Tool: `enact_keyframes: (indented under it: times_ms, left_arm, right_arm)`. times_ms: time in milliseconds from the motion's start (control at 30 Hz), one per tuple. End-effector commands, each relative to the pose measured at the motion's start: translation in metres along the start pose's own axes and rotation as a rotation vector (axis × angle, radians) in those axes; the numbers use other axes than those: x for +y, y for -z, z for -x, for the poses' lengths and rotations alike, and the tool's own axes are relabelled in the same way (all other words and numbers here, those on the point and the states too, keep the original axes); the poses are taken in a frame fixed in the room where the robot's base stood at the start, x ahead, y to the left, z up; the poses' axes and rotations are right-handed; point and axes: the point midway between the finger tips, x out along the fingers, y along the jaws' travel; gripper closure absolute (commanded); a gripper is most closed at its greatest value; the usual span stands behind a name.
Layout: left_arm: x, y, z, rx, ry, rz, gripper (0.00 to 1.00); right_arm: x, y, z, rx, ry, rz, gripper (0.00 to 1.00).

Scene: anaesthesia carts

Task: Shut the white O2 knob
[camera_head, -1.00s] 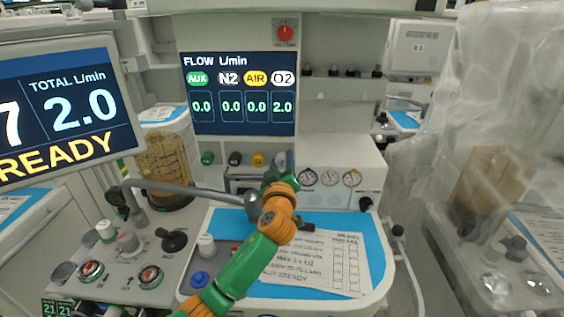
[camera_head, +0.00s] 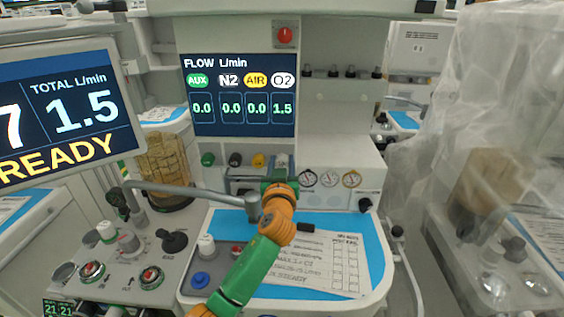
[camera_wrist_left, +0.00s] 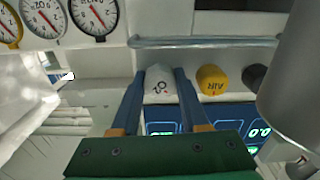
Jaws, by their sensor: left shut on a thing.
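The white O2 knob (camera_wrist_left: 160,82) sits between the two blue fingers of my left gripper (camera_wrist_left: 160,85) in the left wrist view, and the fingers are shut on it. In the head view my left gripper (camera_head: 281,162) reaches the knob row below the flow display, and it hides the O2 knob there. The flow display (camera_head: 240,92) reads 1.5 under O2 and 0.0 under AUX, N2 and AIR. The screen at the left (camera_head: 65,105) shows a total of 1.5 L/min and READY. My right gripper is not in view.
Beside the O2 knob are the yellow AIR knob (camera_head: 258,160), a black knob (camera_head: 235,159) and a green knob (camera_head: 208,159). Several round gauges (camera_head: 329,179) are to the right. A grey tube (camera_head: 185,191) crosses in front. A paper sheet (camera_head: 325,265) lies on the blue mat.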

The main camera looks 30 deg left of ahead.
Motion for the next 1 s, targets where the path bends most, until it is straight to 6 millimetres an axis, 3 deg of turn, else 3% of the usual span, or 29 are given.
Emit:
enact_keyframes:
  times_ms: [600, 1000]
  left_arm:
    - [0.000, 0.001, 0.000, -0.003, 0.000, -0.566, 1.00]
    - [0.000, 0.000, 0.000, -0.001, 0.000, -0.799, 1.00]
  right_arm:
    - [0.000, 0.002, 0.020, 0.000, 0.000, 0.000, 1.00]
    - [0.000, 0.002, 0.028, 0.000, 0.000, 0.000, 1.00]
